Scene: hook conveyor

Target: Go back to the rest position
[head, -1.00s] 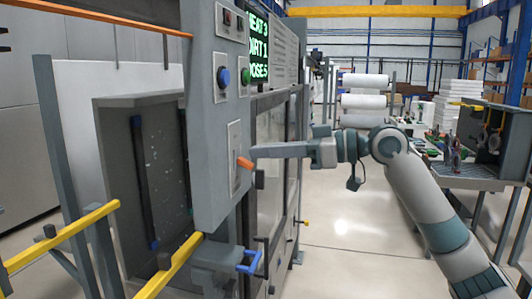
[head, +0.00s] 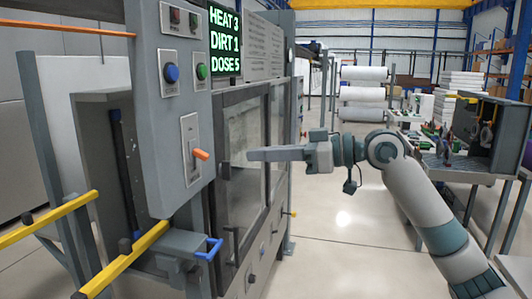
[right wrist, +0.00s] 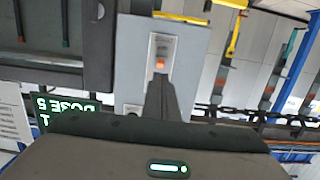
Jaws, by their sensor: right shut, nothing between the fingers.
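My right gripper (head: 252,155) reaches in from the right in the head view, with its fingers together and nothing between them. It points left at the grey machine panel. The panel carries a lever with an orange handle (head: 201,154), and a clear gap shows between the fingertips and that handle. In the right wrist view the shut fingers (right wrist: 161,82) point at the orange handle (right wrist: 160,63) on its light plate. My left gripper is not in the head view.
The panel has a blue button (head: 171,73), a green button (head: 202,71) and a display (head: 225,42) reading HEAT 3, DIRT 1, DOSE 5. Yellow rails (head: 125,262) and a blue handle (head: 209,250) stick out low. A cluttered workbench (head: 455,172) stands right. Floor between is clear.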

